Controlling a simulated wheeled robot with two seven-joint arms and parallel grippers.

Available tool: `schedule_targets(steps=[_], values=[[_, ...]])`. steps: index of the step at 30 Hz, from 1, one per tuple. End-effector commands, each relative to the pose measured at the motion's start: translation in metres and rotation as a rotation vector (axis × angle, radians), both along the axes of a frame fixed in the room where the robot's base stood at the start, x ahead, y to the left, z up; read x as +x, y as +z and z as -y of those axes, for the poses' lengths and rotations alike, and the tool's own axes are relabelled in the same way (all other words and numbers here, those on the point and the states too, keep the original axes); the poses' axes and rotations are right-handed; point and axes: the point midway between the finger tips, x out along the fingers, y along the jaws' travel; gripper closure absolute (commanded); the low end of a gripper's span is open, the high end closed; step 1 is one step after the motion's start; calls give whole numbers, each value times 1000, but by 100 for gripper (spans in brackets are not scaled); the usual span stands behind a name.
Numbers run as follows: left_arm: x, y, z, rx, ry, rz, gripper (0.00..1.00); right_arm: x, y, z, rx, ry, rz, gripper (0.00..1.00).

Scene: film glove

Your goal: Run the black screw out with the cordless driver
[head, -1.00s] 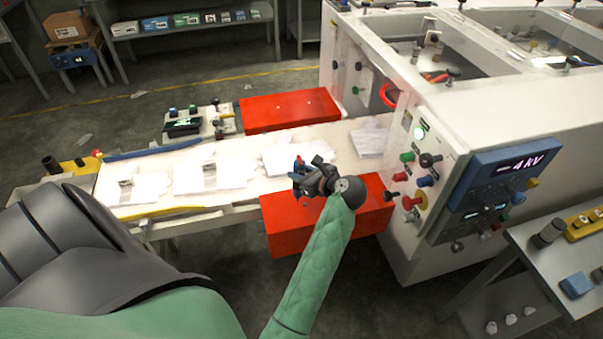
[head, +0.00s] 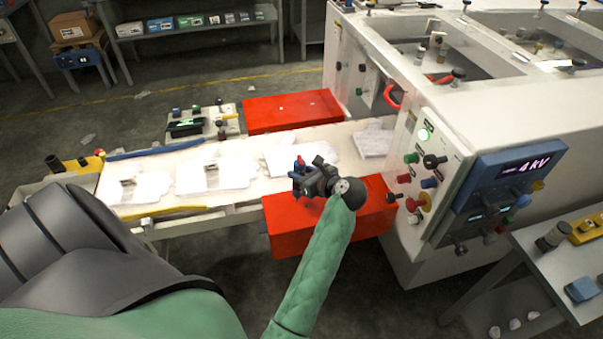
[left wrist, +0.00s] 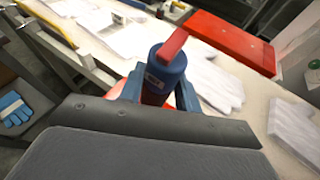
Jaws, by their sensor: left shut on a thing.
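My left gripper (head: 303,180) is in the middle of the head view, above the front red box and the near edge of the conveyor. In the left wrist view its fingers (left wrist: 158,90) are closed on a blue cylindrical tool with a red top (left wrist: 165,72), which looks like the cordless driver. In the head view the tool is mostly hidden by the gripper. A black knob-like piece (head: 433,161) sticks out of the white machine's front panel, to the right of the gripper and apart from it. I cannot tell if it is the black screw. My right gripper is not in view.
The white machine (head: 398,240) with coloured knobs and a 4 kV display (head: 520,166) stands at right. Red boxes flank the conveyor (head: 240,205), one behind (head: 290,110) and one in front (head: 285,230). White gloves lie on it. A grey side table (head: 545,270) is at lower right.

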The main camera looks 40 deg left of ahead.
Motion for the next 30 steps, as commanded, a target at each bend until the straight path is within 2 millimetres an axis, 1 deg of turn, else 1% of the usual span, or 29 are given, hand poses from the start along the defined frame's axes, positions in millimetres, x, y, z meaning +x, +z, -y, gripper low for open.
schedule_targets(steps=[1,30], values=[[8,2,26,-67,4,22,97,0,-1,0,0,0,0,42],[8,1,26,-66,5,21,97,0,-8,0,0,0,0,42]])
